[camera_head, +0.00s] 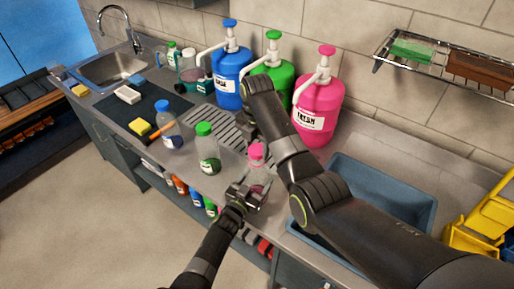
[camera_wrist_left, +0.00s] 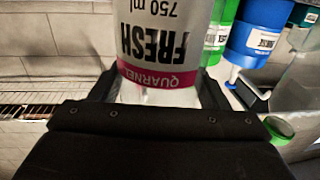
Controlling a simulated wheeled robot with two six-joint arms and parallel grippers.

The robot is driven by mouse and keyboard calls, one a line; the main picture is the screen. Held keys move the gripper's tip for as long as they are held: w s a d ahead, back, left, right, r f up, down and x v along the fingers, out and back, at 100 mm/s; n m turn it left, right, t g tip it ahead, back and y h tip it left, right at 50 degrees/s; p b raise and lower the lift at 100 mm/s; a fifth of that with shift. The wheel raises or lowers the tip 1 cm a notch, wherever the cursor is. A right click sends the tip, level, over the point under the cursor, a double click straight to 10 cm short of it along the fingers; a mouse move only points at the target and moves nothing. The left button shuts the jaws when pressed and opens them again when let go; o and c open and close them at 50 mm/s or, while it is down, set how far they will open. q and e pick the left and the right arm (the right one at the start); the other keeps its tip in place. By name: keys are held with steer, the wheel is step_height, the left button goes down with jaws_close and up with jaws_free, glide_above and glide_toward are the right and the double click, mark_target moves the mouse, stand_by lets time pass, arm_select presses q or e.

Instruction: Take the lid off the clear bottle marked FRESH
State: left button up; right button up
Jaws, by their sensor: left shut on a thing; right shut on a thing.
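The clear bottle marked FRESH (camera_wrist_left: 150,40) fills the middle of the left wrist view, its label upside down there and its lid out of frame. In the head view the bottle (camera_head: 262,178) stands upright near the counter's front edge with a pink lid (camera_head: 257,152). My left gripper (camera_head: 247,192) is shut on the bottle's body; its jaws also flank the bottle in the left wrist view (camera_wrist_left: 160,92). My right gripper (camera_head: 258,145) comes down from above and is shut on the pink lid. The right arm partly hides this spot. Lid and bottle look together.
A green-capped bottle (camera_head: 207,150) and a blue-capped bottle (camera_head: 168,125) stand to the left. Blue (camera_head: 230,80), green (camera_head: 275,68) and pink (camera_head: 318,105) pump jugs stand behind. A blue-grey basin (camera_head: 405,195) lies right, partly behind my right arm.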

mark_target(257, 149)
stand_by(0.3)
steer(key=shift+r, duration=2.05)
arm_select(q)
steer(key=o, duration=1.9)
steer(key=shift+o, duration=0.2)
